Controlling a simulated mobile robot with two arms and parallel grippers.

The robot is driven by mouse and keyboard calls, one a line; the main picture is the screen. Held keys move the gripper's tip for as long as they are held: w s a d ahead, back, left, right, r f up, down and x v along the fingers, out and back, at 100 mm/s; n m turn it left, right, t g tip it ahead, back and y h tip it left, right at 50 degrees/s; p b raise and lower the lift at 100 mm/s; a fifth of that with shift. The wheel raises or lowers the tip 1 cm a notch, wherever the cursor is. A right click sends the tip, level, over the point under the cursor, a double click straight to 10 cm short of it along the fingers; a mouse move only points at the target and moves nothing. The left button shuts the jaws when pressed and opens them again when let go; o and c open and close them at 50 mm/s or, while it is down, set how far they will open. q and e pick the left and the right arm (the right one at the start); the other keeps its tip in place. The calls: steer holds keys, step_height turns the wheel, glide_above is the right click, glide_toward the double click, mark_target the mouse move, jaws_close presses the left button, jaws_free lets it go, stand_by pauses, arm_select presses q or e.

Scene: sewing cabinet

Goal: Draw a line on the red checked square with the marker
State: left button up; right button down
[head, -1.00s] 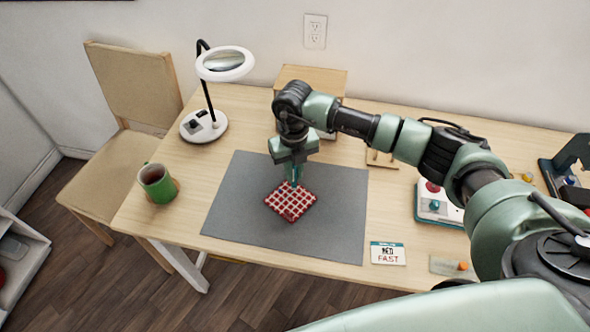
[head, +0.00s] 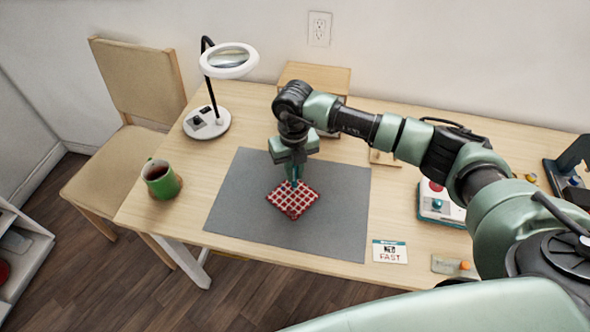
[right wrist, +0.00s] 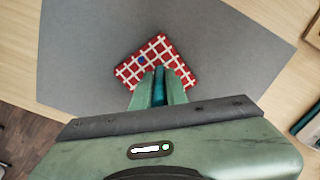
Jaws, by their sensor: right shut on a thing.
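The red checked square (head: 293,203) lies on the grey mat (head: 240,215), turned at an angle. It also shows in the right wrist view (right wrist: 133,70), with a small blue mark on it left of my fingertips. My right gripper (head: 294,178) points down over the square's far edge. It is shut on the teal-blue marker (right wrist: 159,86), which shows between the two fingers in the right wrist view. The marker's tip is hidden, so I cannot tell whether it touches the cloth. My left gripper is not in view.
A green mug (head: 160,180) stands left of the mat. A magnifier lamp (head: 229,61) stands behind it. A wooden box (head: 318,78) is at the back. A "FAST" card (head: 390,252) and a device with a red button (head: 437,204) lie to the right. The mat around the square is clear.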

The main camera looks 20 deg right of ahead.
steer(key=shift+s+a, duration=0.35)
steer(key=shift+a, duration=0.4)
steer(key=shift+s+a, duration=0.4)
steer(key=shift+a, duration=0.35)
steer(key=shift+s+a, duration=0.35)
steer(key=shift+a, duration=0.4)
stand_by(2.3)
steer(key=shift+r+p, duration=0.35)
steer(key=shift+r, duration=0.05)
stand_by(0.8)
steer(key=shift+r+p, duration=1.3)
steer(key=shift+r, duration=0.85)
